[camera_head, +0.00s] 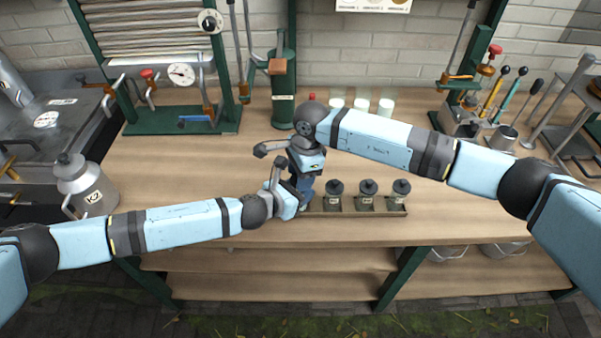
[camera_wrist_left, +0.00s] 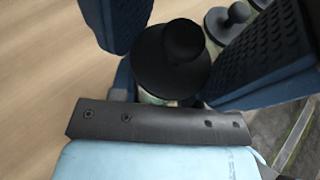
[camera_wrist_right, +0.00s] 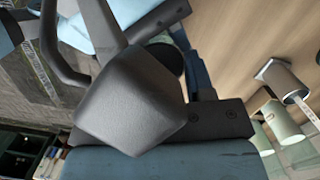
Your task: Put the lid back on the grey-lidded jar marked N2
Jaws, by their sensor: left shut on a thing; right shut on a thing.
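Three small jars with dark lids and knobs (camera_head: 367,196) stand in a row on a shallow tray (camera_head: 350,213) at the bench's front. At the tray's left end my two grippers meet and hide the jar there. The left wrist view shows its dark round lid with a knob (camera_wrist_left: 178,60), and a pale strip of the jar (camera_wrist_left: 152,98) below. My left gripper (camera_head: 296,202) is shut on the jar from the left. My right gripper (camera_head: 304,188) points down from above, shut on the lid. I cannot tell whether the lid is seated, and no N2 mark is readable.
A pale milk can (camera_head: 85,186) stands at the left. Several pale cups (camera_head: 361,106) stand at the back. A green-framed press (camera_head: 180,125) and a tool rack (camera_head: 480,125) flank the bench. The bench right of the tray is clear.

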